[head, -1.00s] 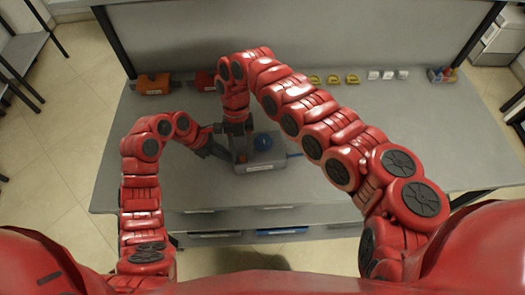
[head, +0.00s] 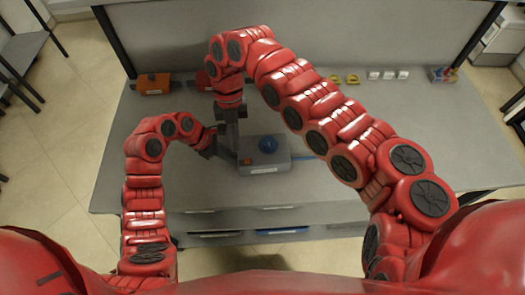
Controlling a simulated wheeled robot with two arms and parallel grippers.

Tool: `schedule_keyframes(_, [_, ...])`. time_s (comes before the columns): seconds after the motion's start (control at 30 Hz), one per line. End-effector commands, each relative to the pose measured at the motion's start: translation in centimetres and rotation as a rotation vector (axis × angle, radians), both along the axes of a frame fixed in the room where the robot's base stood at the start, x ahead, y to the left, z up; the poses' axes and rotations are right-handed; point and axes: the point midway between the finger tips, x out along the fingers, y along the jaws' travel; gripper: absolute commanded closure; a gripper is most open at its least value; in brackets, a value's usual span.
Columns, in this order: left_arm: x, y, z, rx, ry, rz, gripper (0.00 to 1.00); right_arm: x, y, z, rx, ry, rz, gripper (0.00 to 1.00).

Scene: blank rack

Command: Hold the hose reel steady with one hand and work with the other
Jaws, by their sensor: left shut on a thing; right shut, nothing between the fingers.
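The hose reel (head: 281,161) appears as a grey box with a round blue part (head: 268,144) on top and a small orange-red mark on its front left. It sits on the grey bench in the middle of the head view. My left gripper (head: 222,153) is at the box's left side, shut on the hose reel; its fingertips are small and the exact contact is hard to see. My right gripper (head: 230,133) points down above the box's left back side, shut and empty. The box's back left corner is partly hidden by the grippers.
Yellow pieces (head: 352,79), white blocks (head: 389,74) and a bin of coloured items (head: 443,75) line the back. The bench right of the reel is clear.

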Motion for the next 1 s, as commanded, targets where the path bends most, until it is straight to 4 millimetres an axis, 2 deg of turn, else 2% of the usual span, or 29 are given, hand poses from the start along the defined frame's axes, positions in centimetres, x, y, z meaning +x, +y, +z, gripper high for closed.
schedule_keyframes(0.13, [0.0,0.0,0.0,0.002,0.000,0.002,1.00,-0.2,0.1,0.8,0.002,0.006,0.004,0.71])
schedule_keyframes(0.4, [0.2,0.2,0.0,0.005,-0.002,0.008,1.00,-0.4,0.0,0.8,0.001,0.013,0.004,0.62])
schedule_keyframes(0.43, [0.2,0.2,0.0,0.005,-0.003,0.009,1.00,-0.4,0.0,0.8,0.000,0.014,0.003,0.89])
schedule_keyframes(0.5, [0.2,0.3,0.0,0.005,-0.003,0.009,1.00,-0.4,-0.3,0.7,-0.002,0.021,-0.016,1.00])
schedule_keyframes(0.57, [0.3,0.3,0.0,0.005,-0.003,0.009,1.00,-0.4,-1.0,0.3,-0.009,0.041,-0.068,1.00])
schedule_keyframes(0.67, [0.3,0.3,0.1,0.005,-0.004,0.010,1.00,-0.7,-3.1,-0.7,-0.030,0.114,-0.259,1.00])
schedule_keyframes(0.77, [0.3,0.4,0.1,0.005,-0.005,0.010,1.00,-1.4,-6.1,-2.1,-0.071,0.251,-0.585,1.00])
schedule_keyframes(0.9, [0.3,0.4,0.1,0.005,-0.005,0.010,1.00,-2.4,-10.3,-3.5,-0.165,0.547,-1.164,1.00])
schedule_keyframes(1.0, [0.3,0.4,0.1,0.005,-0.005,0.010,1.00,-2.5,-12.8,-3.8,-0.254,0.806,-1.557,1.00])
